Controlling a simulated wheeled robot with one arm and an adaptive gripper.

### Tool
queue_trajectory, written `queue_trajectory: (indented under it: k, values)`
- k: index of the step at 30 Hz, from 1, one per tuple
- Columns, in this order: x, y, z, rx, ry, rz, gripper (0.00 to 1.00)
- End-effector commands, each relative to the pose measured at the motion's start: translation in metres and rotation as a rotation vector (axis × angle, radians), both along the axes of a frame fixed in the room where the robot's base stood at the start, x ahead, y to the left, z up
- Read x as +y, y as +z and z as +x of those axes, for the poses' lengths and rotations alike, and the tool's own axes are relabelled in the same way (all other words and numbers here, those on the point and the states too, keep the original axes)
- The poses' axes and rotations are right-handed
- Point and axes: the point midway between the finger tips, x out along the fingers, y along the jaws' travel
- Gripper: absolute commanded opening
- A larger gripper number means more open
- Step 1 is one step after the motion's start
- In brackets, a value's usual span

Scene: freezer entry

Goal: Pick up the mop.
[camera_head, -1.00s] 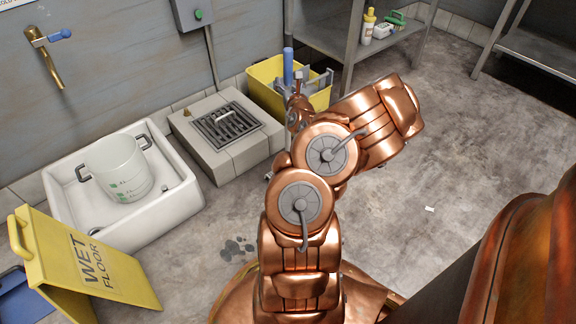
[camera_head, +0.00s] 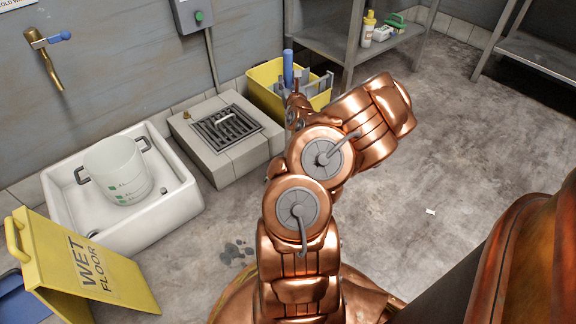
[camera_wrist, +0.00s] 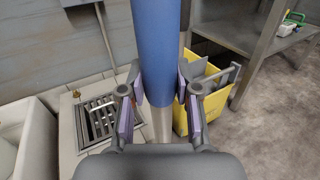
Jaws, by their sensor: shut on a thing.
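The mop shows as an upright handle with a blue upper part (camera_wrist: 156,40) and a paler shaft below, in the wrist view. In the head view a short blue length of the mop handle (camera_head: 288,66) rises just above my arm, in front of the yellow bucket. My gripper (camera_wrist: 159,92) is shut on the blue part of the handle, one finger on each side. The mop's lower end is hidden behind my gripper and arm.
A yellow mop bucket (camera_head: 262,92) stands right beside the handle, near a tiled block with a drain grate (camera_head: 226,127). A white sink (camera_head: 170,213) holds a white bucket (camera_head: 118,168). A wet-floor sign (camera_head: 125,283) stands front left. Floor at right is open.

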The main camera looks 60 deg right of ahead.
Motion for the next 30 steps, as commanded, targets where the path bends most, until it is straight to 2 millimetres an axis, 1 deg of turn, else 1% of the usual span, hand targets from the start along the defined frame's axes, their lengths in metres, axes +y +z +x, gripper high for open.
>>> queue_trajectory:
  k: [1, 3, 11, 14, 26, 30]
  values:
    - [0.000, 0.000, 0.000, 0.000, 0.001, 0.000, 0.06]
    - [0.000, 0.000, 0.000, 0.000, 0.001, 0.000, 0.00]
    - [0.000, 0.001, 0.000, 0.000, 0.001, 0.000, 0.00]
    - [0.000, 0.006, 0.000, -0.001, 0.000, -0.001, 0.00]
    - [0.000, 0.039, 0.001, 0.000, 0.001, -0.001, 0.00]
    - [0.009, 0.037, 0.000, 0.001, 0.001, 0.001, 0.00]
